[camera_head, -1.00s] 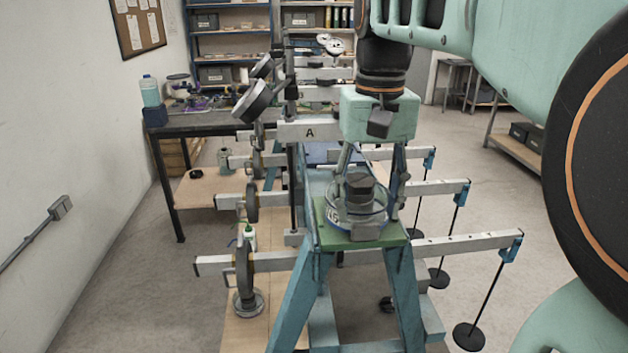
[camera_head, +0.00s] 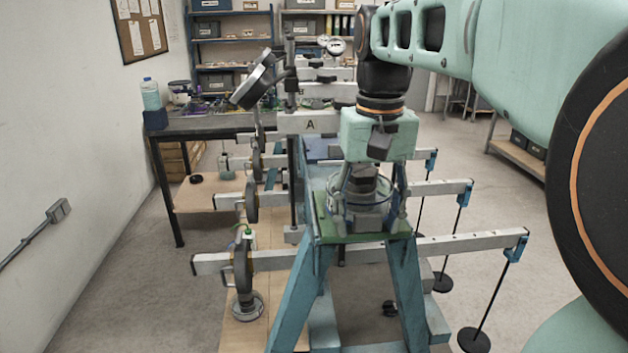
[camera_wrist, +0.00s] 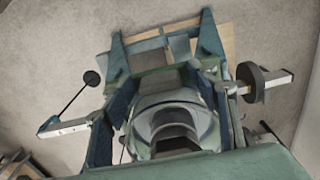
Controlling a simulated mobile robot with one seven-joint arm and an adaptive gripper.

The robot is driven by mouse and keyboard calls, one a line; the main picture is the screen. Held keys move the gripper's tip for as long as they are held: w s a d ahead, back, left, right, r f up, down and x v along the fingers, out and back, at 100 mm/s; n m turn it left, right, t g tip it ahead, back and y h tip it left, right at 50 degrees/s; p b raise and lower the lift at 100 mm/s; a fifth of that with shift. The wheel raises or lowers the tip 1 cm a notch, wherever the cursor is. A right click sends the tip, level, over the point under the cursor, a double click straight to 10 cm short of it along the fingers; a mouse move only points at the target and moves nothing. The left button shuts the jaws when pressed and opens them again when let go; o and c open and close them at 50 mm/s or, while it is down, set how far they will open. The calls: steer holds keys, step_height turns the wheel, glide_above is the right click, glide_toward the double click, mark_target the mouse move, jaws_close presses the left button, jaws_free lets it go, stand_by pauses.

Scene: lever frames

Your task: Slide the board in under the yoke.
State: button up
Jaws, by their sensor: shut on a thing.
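My gripper (camera_head: 370,210) comes straight down over the near trestle top, with its fingers on either side of a round, clear-rimmed piece with a dark stepped knob (camera_head: 363,180). The gripper is shut on this piece, which also shows between the fingers in the wrist view (camera_wrist: 172,125). A flat green board (camera_head: 335,229) lies beneath it on the blue trestle. The piece hides much of the board, and I cannot tell whether the two touch. I cannot pick out the yoke with certainty; a pale crossbar marked A (camera_head: 310,123) stands behind, to the left.
Pale lever arms (camera_head: 465,244) reach out on both sides, with hanging rods and dark discs (camera_head: 473,340) at right. A round weight (camera_head: 242,265) hangs at left. A workbench (camera_head: 215,124) stands behind, left. Open floor (camera_head: 120,290) lies at left.

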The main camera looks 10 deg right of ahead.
steer(key=shift+s+f, duration=0.25)
steer(key=shift+f, duration=0.25)
steer(key=shift+c, duration=0.6)
steer(key=shift+w, duration=0.2)
steer(key=shift+w+r, duration=0.15)
steer(key=shift+w, duration=0.15)
steer(key=shift+w+t+p, duration=0.5)
steer(key=shift+w+p, duration=0.3)
steer(key=shift+w, duration=2.35)
steer(key=shift+w+t+p, duration=0.5)
steer(key=shift+w+p, duration=0.25)
steer(key=shift+w, duration=2.35)
steer(key=shift+c, duration=0.8)
steer(key=o, duration=0.7)
steer(key=shift+c, duration=0.2)
steer(key=shift+w, duration=0.2)
